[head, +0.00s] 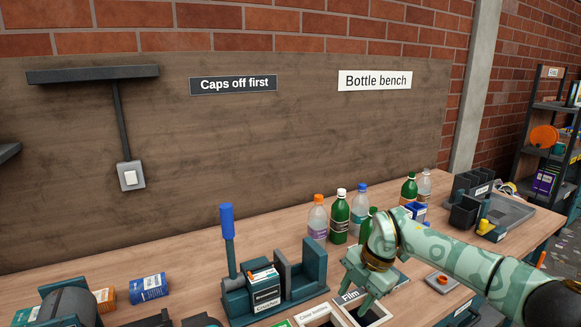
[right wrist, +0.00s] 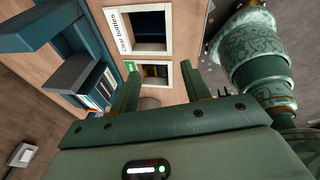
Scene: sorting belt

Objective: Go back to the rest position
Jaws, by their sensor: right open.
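My right arm comes in from the right in the head view. In the right wrist view the two fingers of the right gripper (right wrist: 160,82) stand apart with the bench openings beyond. The "Clear bottles" label (right wrist: 120,32) shows there too. My left gripper does not show in either view.
Several bottles, one a green bottle (head: 340,218), stand behind the gripper. A teal stand (head: 234,300) with a blue-handled lever (head: 227,222) and a dark box (head: 264,288) is left of it.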

